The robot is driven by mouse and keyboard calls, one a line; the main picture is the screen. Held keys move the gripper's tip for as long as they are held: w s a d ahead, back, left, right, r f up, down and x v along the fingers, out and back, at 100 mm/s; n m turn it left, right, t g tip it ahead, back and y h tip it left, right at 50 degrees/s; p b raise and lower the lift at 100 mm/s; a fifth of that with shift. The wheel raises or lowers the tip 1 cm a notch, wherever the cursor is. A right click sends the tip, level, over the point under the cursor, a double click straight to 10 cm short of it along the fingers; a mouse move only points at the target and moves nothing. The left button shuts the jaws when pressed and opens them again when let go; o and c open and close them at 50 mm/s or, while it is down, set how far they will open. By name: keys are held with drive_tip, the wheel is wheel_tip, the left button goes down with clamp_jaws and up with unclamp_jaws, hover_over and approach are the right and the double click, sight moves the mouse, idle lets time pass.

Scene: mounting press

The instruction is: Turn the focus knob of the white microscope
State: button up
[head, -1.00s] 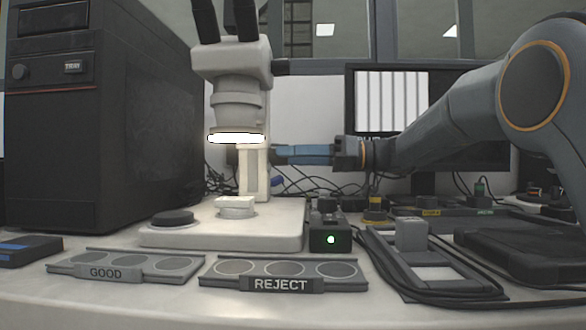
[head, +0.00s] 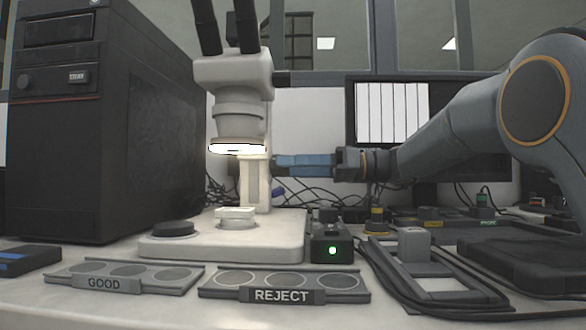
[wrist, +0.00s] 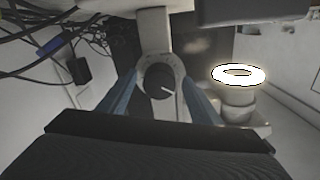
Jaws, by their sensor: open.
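The white microscope (head: 237,78) stands behind the trays, with a lit ring under its head, a pale column and a flat base (head: 285,243). The ring also shows in the wrist view (wrist: 238,75). In the wrist view the focus knob (wrist: 158,84) is round and dark, with a white line pointing right and slightly down. My gripper (wrist: 162,79) is open, with its blue fingers on either side of the knob; I cannot tell whether they touch it. In the head view my gripper (head: 277,164) is level beside the column, at its right.
A black computer tower (head: 110,130) stands at the left. The GOOD tray (head: 180,275) and REJECT tray (head: 350,283) lie in front. A black box with a green light (head: 331,238) is right of the base. Cables hang behind the column.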

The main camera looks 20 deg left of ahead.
drive_tip(key=p+v, duration=0.1)
drive_tip(key=v, duration=0.6)
drive_tip(key=shift+d+p, duration=0.4)
